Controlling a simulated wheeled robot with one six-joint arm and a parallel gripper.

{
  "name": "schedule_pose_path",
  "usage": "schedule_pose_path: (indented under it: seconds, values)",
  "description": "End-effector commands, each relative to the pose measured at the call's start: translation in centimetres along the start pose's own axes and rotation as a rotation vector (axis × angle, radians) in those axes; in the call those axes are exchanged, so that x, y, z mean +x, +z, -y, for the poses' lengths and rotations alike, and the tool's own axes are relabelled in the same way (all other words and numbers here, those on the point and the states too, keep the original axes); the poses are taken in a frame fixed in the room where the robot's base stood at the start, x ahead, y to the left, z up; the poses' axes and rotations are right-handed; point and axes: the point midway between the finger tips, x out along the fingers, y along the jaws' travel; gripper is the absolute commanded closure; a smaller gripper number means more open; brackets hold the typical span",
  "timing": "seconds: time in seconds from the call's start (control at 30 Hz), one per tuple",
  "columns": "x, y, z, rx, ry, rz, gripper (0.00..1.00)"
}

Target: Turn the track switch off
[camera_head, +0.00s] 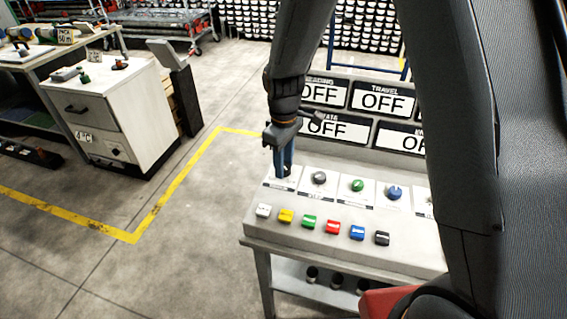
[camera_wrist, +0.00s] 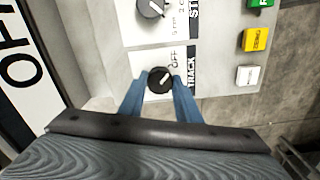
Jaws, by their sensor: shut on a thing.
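The track switch (camera_wrist: 160,81) is a round black knob with a white pointer line, on a white plate lettered TRACK and OFF in the wrist view. The pointer is slanted; I cannot tell for sure which setting it marks. My gripper (camera_wrist: 160,88) has its blue fingers on either side of this knob, shut on it. In the head view my gripper (camera_head: 284,172) reaches down to the leftmost plate of the control panel (camera_head: 258,216), and the knob there is mostly hidden by the fingers.
To the right are a grey knob (camera_head: 319,178), a green knob (camera_head: 357,185) and a blue knob (camera_head: 394,193). Several coloured buttons, including a white one (camera_head: 263,210), line the front. Behind stand signs reading OFF, one labelled TRAVEL (camera_head: 383,98). A white cabinet (camera_head: 112,125) stands at left.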

Motion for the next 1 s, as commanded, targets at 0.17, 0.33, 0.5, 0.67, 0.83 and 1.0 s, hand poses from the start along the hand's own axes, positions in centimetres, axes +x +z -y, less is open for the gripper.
schedule_pose_path:
  seconds: [0.17,0.33,0.5,0.67,0.83,1.0]
  values:
    - [-0.21,-0.24,-0.16,-0.012,0.004,-0.006,0.92]
    - [-0.22,-0.25,-0.16,-0.013,0.005,-0.006,0.92]
    - [-0.22,-0.25,-0.17,-0.012,0.005,-0.006,0.63]
    - [-0.14,-0.15,-0.12,-0.012,0.003,-0.004,0.51]
    - [-0.10,-0.09,-0.09,-0.011,0.002,-0.002,0.51]
    - [-0.94,-0.16,-0.15,-0.011,0.003,-0.004,0.51]
